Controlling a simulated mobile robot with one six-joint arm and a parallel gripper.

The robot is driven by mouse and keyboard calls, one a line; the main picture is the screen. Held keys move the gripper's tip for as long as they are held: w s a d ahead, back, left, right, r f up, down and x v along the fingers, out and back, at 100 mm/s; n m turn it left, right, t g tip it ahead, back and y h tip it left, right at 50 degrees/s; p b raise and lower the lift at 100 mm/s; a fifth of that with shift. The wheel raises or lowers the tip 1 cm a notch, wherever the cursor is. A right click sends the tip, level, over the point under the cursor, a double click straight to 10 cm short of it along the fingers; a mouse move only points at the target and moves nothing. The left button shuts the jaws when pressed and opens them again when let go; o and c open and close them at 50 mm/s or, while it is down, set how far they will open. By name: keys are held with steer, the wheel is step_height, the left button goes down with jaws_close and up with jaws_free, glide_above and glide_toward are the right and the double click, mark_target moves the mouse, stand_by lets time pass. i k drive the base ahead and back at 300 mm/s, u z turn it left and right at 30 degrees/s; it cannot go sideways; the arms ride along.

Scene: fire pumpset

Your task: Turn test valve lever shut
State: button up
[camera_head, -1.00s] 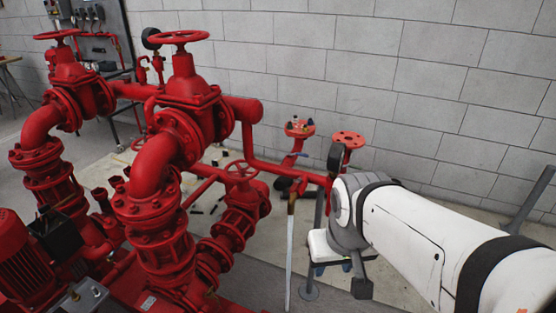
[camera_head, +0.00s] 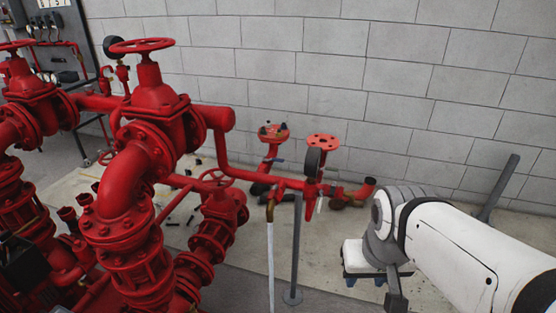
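A horizontal red test pipe (camera_head: 345,190) runs near the back wall, with a dark round gauge (camera_head: 312,163) standing on it. Small handle-like parts (camera_head: 309,203) hang below the gauge; I cannot tell for sure which is the test valve lever or how it is turned. My white arm (camera_head: 465,255) reaches in from the lower right. Its grey wrist joint (camera_head: 382,232) is right of and in front of the pipe's dark end, apart from it in the picture. My gripper's fingers cannot be made out.
Large red pumps, pipes and handwheel valves (camera_head: 150,105) fill the left side. A thin grey post (camera_head: 296,250) and a pale hanging pipe (camera_head: 271,265) stand in front of the test pipe. Red flanges (camera_head: 322,141) rise behind. A dark slanted post (camera_head: 500,187) leans near the block wall.

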mark_target(270, 196)
steer(key=u, duration=0.1)
steer(key=i, duration=0.85)
steer(key=u, duration=0.05)
